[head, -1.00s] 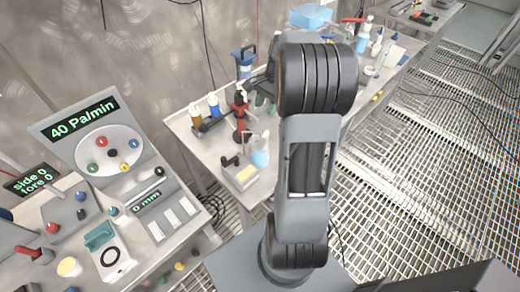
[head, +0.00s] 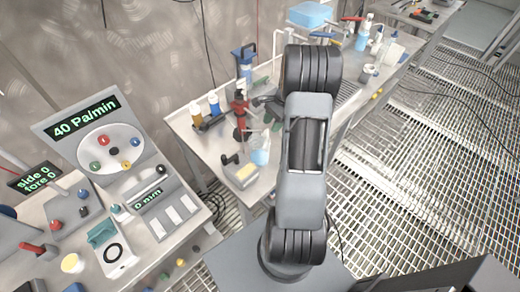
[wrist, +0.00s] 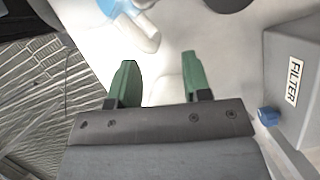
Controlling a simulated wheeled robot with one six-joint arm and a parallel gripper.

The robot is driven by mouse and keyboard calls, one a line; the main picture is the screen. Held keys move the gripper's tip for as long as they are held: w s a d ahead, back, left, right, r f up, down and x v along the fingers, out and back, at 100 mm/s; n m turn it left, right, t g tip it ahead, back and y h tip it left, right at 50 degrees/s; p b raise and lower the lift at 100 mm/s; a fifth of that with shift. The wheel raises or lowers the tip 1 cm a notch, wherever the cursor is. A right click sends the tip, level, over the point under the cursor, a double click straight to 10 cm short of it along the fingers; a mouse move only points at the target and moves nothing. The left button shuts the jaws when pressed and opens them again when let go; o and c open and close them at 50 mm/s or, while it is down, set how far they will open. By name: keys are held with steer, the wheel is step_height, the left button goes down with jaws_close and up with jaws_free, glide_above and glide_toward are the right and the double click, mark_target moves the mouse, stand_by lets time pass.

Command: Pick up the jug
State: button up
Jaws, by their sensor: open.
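A clear vessel with light blue contents (head: 260,150), which looks like the jug, stands near the front edge of the middle bench in the head view. A clear and blue vessel, probably the same one, is cut off at the top of the wrist view (wrist: 128,10). My gripper (wrist: 158,61) has two green fingers, spread apart with nothing held between them. The vessel lies beyond the fingertips, slightly left of the gap. In the head view my arm hides part of the bench, and the gripper is hard to make out.
A grey box marked FILTER (wrist: 291,75) with a blue knob is close on the right in the wrist view. Bottles (head: 213,104), a red stand (head: 240,105) and a small grey box (head: 240,172) crowd the bench. Grating floor (head: 420,150) lies right.

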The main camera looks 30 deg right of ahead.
mark_target(268, 134)
steer(key=shift+s+p+x, duration=0.15)
steer(key=shift+p+x, duration=0.1)
steer(key=shift+x, duration=1)
steer(key=shift+s+p+x, duration=0.15)
steer(key=shift+p+x, duration=0.1)
steer(key=shift+x, duration=1.05)
steer(key=shift+c, duration=0.3)
jaws_close()
